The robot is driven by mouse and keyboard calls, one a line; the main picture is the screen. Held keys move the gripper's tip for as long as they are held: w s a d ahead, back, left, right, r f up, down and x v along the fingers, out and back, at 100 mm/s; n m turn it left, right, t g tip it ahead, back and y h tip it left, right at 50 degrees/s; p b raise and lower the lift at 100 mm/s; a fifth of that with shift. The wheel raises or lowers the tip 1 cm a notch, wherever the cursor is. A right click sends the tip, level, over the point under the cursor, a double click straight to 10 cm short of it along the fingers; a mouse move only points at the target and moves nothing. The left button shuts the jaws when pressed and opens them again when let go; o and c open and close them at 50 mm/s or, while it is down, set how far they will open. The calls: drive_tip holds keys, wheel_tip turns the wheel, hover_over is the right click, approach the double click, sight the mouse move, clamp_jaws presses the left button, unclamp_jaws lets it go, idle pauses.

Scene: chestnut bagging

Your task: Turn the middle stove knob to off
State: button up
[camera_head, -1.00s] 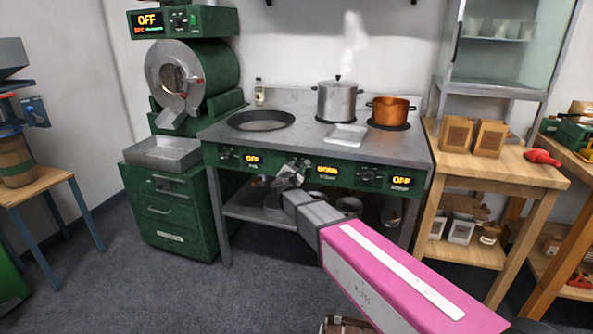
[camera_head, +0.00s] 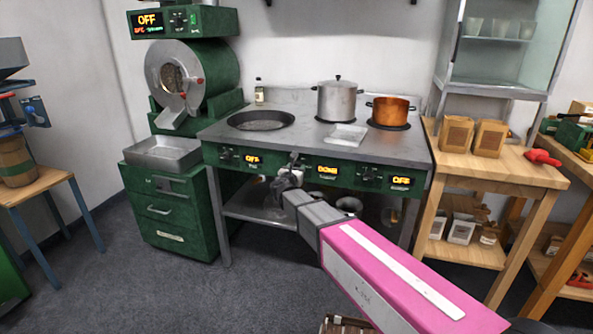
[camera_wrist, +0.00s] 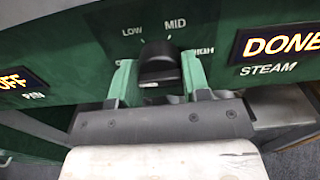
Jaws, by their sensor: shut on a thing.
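The middle stove knob (camera_wrist: 158,66) is black and sits on the green front panel, with LOW, MID and HIGH printed around it. My gripper (camera_wrist: 160,82) has its two green fingers on either side of the knob and is shut on it. The knob's lower part is partly hidden by the gripper, and I cannot tell its exact setting. The orange display (camera_wrist: 282,43) right of the knob reads DONE, above the word STEAM. In the head view my gripper (camera_head: 293,164) is at the panel, left of this display (camera_head: 327,169).
The left display (camera_head: 252,160) and right display (camera_head: 401,181) read OFF. A wooden table (camera_head: 525,168) stands at right.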

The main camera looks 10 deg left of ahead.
idle(0.3)
drive_tip(key=o, duration=0.9)
drive_tip(key=shift+s, duration=0.1)
drive_tip(key=s, duration=1)
drive_tip(key=shift+s+a, duration=0.35)
drive_tip(key=shift+a, duration=0.05)
